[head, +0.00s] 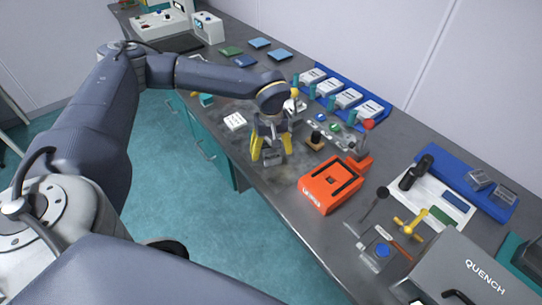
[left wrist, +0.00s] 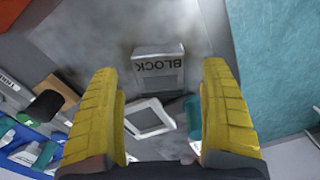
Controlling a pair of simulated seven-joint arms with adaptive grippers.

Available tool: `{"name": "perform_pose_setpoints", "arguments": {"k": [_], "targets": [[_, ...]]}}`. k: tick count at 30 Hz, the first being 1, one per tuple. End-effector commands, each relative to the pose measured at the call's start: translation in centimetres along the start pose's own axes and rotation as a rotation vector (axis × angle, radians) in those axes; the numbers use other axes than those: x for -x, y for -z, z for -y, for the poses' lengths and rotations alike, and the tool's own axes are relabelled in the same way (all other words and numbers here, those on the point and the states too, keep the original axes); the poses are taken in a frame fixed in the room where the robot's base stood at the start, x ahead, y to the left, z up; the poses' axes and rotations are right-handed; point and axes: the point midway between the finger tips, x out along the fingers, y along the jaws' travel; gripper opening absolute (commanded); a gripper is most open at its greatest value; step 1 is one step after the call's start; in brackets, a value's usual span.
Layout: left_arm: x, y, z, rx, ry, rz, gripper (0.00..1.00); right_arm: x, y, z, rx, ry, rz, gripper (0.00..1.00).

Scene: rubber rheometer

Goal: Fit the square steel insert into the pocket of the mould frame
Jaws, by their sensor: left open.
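A grey steel block (head: 270,157) marked BLOCK, which looks like the square insert, stands on the bench near its front edge. It also shows in the left wrist view (left wrist: 158,70), ahead of the fingertips. My left gripper (head: 271,146) points down over the block, its yellow fingers apart; it also shows in the left wrist view (left wrist: 164,112), with nothing visibly gripped. An orange fixture (head: 317,194) with two black bars and a small dark opening lies to the right; it appears to be the mould frame. My right gripper is not in view.
A white-edged square piece (left wrist: 150,117) lies past the block in the left wrist view. A small dark cylinder on a brown base (head: 315,141) and a red-topped stand (head: 361,160) are behind the orange fixture. A blue rack (head: 378,99) runs along the back.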

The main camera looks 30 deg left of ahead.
Motion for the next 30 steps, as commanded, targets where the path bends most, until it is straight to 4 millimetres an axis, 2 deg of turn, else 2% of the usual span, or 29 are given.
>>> {"name": "perform_pose_setpoints", "arguments": {"k": [4, 12, 30], "targets": [[-1.5, 0.1, 0.1, 0.001, 0.001, -0.001, 0.79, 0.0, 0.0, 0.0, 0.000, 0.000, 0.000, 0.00], [-1.7, 0.1, 0.0, 0.001, -0.001, -0.001, 0.79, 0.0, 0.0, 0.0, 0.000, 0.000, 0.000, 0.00], [-1.7, 0.1, 0.0, 0.001, 0.000, -0.001, 0.09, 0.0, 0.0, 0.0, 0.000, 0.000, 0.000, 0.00]]}}
